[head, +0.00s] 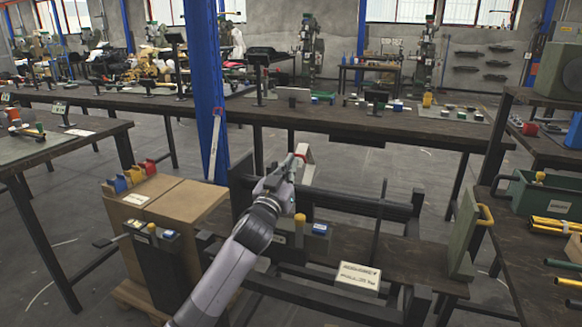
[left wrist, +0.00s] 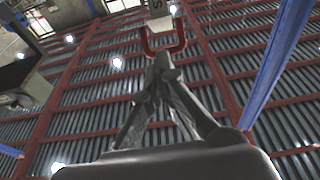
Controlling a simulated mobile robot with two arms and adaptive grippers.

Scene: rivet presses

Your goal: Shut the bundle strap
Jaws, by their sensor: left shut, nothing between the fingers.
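The bundle strap appears to be the raised pale piece with a red U-shaped end (head: 308,170), standing above the black rack. The same red end shows at the top of the left wrist view (left wrist: 163,42), with a pale lettered plate above it. My left gripper (head: 292,163) is shut and empty, its tips close beside the red end. In the left wrist view the closed fingertips (left wrist: 162,62) point at the opening of the red loop; I cannot tell whether they touch it. The strap's lower end is partly hidden by my gripper. My right gripper is not in view.
The black rack (head: 385,207) stands on a low dark bench with a lettered sign (head: 358,278). A blue post (head: 207,90) rises behind my left arm. Cardboard boxes (head: 160,215) stand at left, a green bin (head: 545,192) at right. Open floor lies behind the rack.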

